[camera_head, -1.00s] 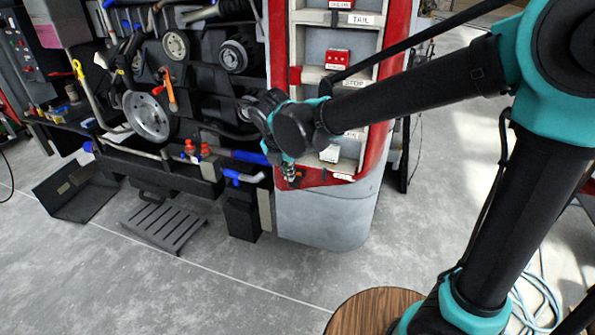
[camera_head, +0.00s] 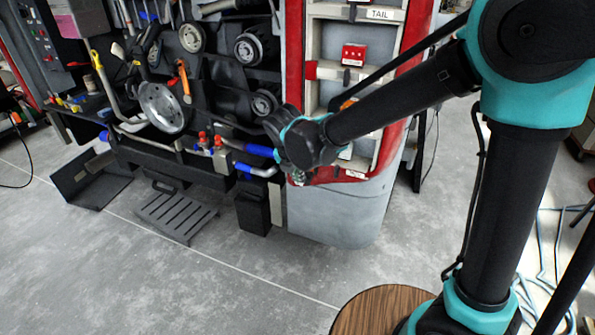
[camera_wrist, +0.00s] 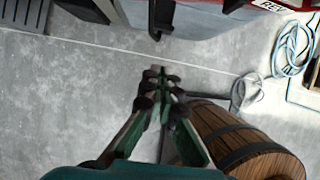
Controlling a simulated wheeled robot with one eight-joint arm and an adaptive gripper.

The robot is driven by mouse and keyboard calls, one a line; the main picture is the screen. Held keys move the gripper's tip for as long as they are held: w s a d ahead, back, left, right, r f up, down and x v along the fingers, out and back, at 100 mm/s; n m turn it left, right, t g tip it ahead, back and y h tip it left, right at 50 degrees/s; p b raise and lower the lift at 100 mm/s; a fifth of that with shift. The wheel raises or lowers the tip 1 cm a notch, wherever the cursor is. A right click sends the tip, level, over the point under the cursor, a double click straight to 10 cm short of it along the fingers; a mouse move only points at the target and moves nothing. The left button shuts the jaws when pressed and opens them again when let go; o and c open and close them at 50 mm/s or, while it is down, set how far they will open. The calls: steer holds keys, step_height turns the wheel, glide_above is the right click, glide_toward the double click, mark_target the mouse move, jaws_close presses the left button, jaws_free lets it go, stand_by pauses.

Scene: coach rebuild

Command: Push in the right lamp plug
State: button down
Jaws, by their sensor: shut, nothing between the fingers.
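The lamp panel (camera_head: 409,45) is a red-framed grey column on the coach corner, with a TAIL label at the top. An orange piece (camera_head: 347,103) shows just above my forearm. I cannot tell which is the right lamp plug; my arm hides part of the lower bays. My gripper (camera_head: 298,179) is at the panel's lower left, pointing down. In the wrist view my gripper (camera_wrist: 160,76) is shut and empty above bare floor.
A wooden barrel (camera_wrist: 240,140) stands at lower right in the wrist view. Blue hose coils (camera_wrist: 292,48) lie on the floor. A slotted black tray (camera_head: 177,213) and an open black box (camera_head: 90,180) lie left of the coach. The concrete floor in front is clear.

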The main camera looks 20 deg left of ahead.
mark_target(307, 182)
steer(key=shift+w+d+f, duration=0.1)
steer(key=shift+w+f, duration=0.45)
steer(key=shift+w, duration=0.3)
steer(key=shift+w+d+f, duration=0.1)
steer(key=shift+w+f, duration=0.4)
steer(key=shift+w, duration=0.4)
steer(key=shift+w+f, duration=0.55)
steer(key=shift+w, duration=0.3)
